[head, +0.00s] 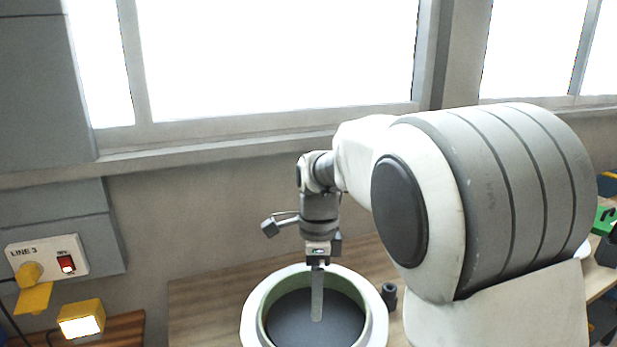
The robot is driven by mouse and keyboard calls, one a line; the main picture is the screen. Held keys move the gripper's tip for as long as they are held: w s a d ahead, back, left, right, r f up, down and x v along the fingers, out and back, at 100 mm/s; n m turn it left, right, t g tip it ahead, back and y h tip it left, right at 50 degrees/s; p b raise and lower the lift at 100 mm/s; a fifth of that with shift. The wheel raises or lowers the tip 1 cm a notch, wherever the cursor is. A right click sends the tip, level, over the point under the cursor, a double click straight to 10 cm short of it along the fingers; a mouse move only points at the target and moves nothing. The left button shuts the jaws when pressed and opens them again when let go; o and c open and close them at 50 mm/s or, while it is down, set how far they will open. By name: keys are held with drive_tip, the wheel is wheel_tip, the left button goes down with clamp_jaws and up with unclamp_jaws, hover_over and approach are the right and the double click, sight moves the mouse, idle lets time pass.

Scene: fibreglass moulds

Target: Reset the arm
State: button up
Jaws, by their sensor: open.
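My arm reaches from the right of the head view toward the middle, bent downward at the wrist. My gripper (317,292) points straight down over a round white mould (252,320) with a green inner wall and a dark grey floor. I see the gripper side-on, with one finger hiding the other. Nothing shows held in it. I cannot tell whether the fingertip touches the mould's floor or hangs above it.
The mould stands on a wooden bench (205,295) below a window wall. A small dark cylinder (389,295) stands just right of the mould. At left are a wall socket panel (45,258) and a yellow lamp (81,319). Green and dark items (604,219) lie at far right.

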drive_tip(key=s+d+r+n+t, duration=0.3)
drive_tip(key=s+d+n, duration=0.3)
drive_tip(key=s+n, duration=0.3)
drive_tip(key=s+d+r+n+t, duration=0.3)
drive_tip(key=s+d+n, duration=0.3)
drive_tip(key=s, duration=0.5)
drive_tip(key=r+n+p, duration=0.1)
drive_tip(key=n, duration=0.1)
drive_tip(key=shift+d+r+n+t, duration=0.3)
drive_tip(key=shift+d+r+n, duration=0.1)
drive_tip(key=shift+o, duration=0.2)
